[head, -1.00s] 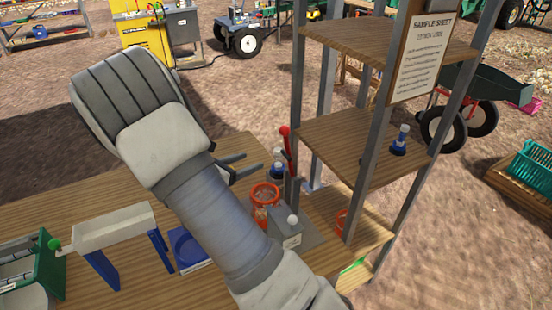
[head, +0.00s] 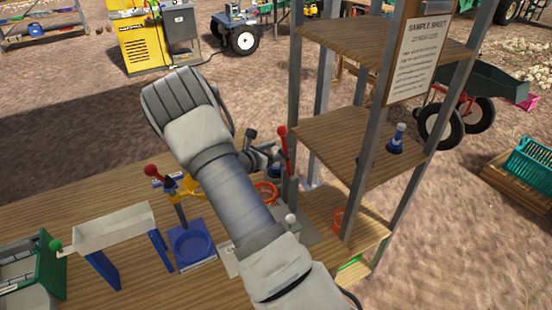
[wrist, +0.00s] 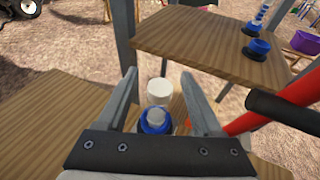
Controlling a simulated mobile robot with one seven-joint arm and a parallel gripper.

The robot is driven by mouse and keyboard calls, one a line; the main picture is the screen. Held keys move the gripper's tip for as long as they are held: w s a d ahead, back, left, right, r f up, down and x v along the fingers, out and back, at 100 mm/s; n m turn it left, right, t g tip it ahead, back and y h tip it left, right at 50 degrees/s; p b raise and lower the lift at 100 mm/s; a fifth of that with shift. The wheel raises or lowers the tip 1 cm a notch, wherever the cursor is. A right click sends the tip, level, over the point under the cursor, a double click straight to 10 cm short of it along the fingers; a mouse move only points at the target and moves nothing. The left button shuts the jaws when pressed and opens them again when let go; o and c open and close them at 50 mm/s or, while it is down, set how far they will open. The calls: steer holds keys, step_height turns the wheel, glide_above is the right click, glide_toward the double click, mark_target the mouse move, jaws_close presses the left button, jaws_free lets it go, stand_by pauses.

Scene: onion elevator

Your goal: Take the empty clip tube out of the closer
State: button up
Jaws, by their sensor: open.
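My gripper (head: 264,148) is open beside the red-handled closer, whose red lever (head: 283,140) stands near the shelf post. In the wrist view the two fingers (wrist: 160,100) stand apart on either side of a blue-collared piece with a pale top (wrist: 153,119), which looks like the clip tube. A white cylinder (wrist: 158,93) shows just beyond it. I cannot tell whether the fingers touch anything. The red lever with a black grip crosses the right of the wrist view (wrist: 240,124). In the head view my arm and gripper hide most of the closer and tube.
A wooden shelf (head: 350,140) with metal posts stands close on the right; a similar blue piece (head: 397,139) stands on it. An orange ring-shaped container (head: 266,191) sits beneath my gripper. A blue-based stand with a red knob (head: 193,243) and a white chute (head: 112,225) are left.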

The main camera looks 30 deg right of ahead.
steer(key=shift+x, duration=1.2)
jaws_close()
